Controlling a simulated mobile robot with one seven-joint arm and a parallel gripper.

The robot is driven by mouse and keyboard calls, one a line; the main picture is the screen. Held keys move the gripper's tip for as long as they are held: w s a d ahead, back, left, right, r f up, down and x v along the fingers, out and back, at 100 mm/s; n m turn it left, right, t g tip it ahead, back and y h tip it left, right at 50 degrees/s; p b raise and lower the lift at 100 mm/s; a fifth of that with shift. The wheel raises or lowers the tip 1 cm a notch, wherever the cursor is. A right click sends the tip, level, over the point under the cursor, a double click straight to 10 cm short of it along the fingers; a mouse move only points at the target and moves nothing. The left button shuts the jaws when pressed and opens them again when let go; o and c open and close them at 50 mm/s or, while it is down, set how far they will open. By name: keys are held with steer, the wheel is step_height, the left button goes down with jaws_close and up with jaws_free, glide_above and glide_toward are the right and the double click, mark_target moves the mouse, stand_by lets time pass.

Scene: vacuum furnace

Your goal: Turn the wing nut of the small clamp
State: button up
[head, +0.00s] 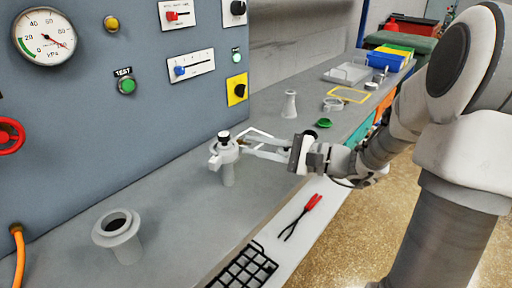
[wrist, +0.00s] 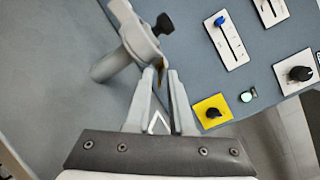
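The small clamp (head: 222,153) sits around the top of an upright grey pipe stub (head: 229,174) on the bench. It also shows in the wrist view (wrist: 140,40), with a black knob (wrist: 163,24) beside it. A small brownish piece, apparently the wing nut (wrist: 162,72), sticks out from the clamp's side toward my gripper. My gripper (wrist: 161,78) reaches in from the right in the head view (head: 244,145). Its fingers are slightly apart, with the wing nut between or just beyond their tips. A narrow gap shows between the fingers; contact with the nut is unclear.
A flanged pipe stub (head: 117,232) stands at the front left. A grey cone-shaped fitting (head: 290,104) and a green ring (head: 324,123) stand behind my gripper. Red-handled pliers (head: 303,216) and a black grid (head: 243,268) lie in front. The control panel (head: 130,100) rises behind the clamp.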

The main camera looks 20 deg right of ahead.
jaws_close()
steer(key=shift+r+p, duration=0.15)
steer(key=shift+p, duration=0.35)
steer(key=shift+r+m+p, duration=0.15)
steer(key=shift+m+p, duration=0.55)
steer(key=shift+p, duration=0.25)
steer(key=m+p, duration=0.1)
steer(key=p, duration=0.1)
steer(key=shift+r+m+p, duration=0.1)
steer(key=shift+m+p, duration=0.2)
steer(key=shift+p, duration=0.05)
steer(key=m+p, duration=0.4)
steer(key=p, duration=0.2)
steer(key=shift+a, duration=0.1)
steer(key=m+p, duration=0.3)
steer(key=shift+s+f, duration=0.1)
steer(key=shift+f, duration=0.35)
